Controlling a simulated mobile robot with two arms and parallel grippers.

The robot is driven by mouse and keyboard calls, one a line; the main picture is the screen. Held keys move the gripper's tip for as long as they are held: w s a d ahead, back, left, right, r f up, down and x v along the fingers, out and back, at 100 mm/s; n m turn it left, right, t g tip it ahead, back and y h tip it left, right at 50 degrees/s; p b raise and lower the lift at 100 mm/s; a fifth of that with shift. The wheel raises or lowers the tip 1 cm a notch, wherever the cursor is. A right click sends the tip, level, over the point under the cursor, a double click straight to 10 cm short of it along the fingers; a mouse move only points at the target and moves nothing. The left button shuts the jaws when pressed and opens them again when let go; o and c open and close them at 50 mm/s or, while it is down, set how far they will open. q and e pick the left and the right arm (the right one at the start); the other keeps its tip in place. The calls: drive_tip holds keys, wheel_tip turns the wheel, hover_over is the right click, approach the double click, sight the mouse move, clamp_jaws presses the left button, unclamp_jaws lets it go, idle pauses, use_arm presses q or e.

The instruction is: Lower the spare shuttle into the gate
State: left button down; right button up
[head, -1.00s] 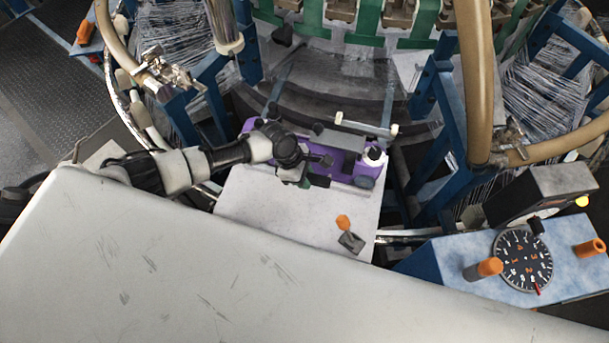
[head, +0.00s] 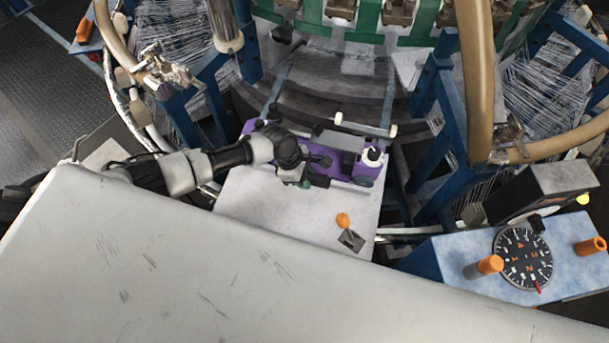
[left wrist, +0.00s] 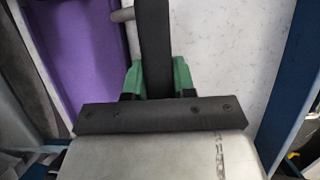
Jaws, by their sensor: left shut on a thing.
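The purple shuttle (head: 337,160) lies across the far edge of the pale plate in the head view, with a white spool (head: 373,155) at its right end. My left gripper (head: 312,171) is at its near side, partly covering it. In the left wrist view the green fingertips (left wrist: 156,78) are closed on a dark upright bar, with the purple body (left wrist: 95,60) to the left. Whether the shuttle's underside touches anything is hidden. I cannot clearly make out the gate; a dark curved track (head: 340,97) lies just beyond the shuttle. My right gripper is not in view.
The pale plate (head: 270,207) carries a small orange-knobbed lever (head: 344,222). Blue frame posts (head: 430,150) stand right of the shuttle, and a thick tan hoop (head: 475,90) rises beyond them. A blue panel with a dial (head: 523,258) is at right. A white surface (head: 200,260) fills the foreground.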

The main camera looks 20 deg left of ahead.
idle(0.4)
use_arm(q)
drive_tip(key=c, duration=0.8)
unclamp_jaws()
drive_tip(key=shift+c, duration=0.2)
drive_tip(key=shift+s+f, duration=0.1)
drive_tip(key=v, duration=1.1)
